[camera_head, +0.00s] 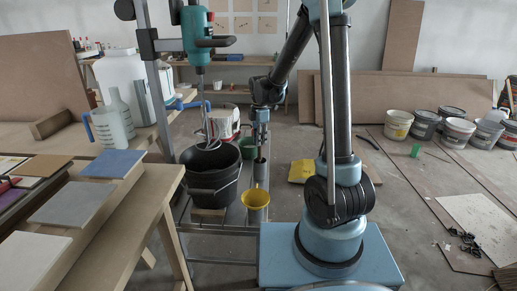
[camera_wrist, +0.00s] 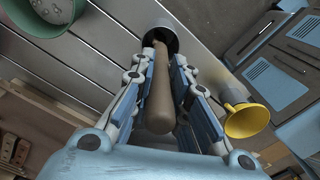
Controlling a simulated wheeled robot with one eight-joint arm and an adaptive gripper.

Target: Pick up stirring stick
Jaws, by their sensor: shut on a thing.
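The stirring stick (camera_wrist: 160,95) is a brown wooden rod with a rounded near end, seen in the wrist view. My gripper (camera_wrist: 161,68) has a finger on each side of it and is shut on it. The far end of the stick reaches into the mouth of a grey metal cylinder (camera_wrist: 151,37); how deep it sits is hidden. In the head view my gripper (camera_head: 261,138) points down just above that cylinder (camera_head: 260,172), which stands on a slatted metal rack. The stick is barely visible there.
A black bucket (camera_head: 206,186) stands left of the cylinder under a teal mixer (camera_head: 196,38). A yellow funnel-like cup (camera_head: 256,206) is in front, and a green container (camera_head: 247,152) is close behind. A workbench with tiles (camera_head: 112,163) is at left.

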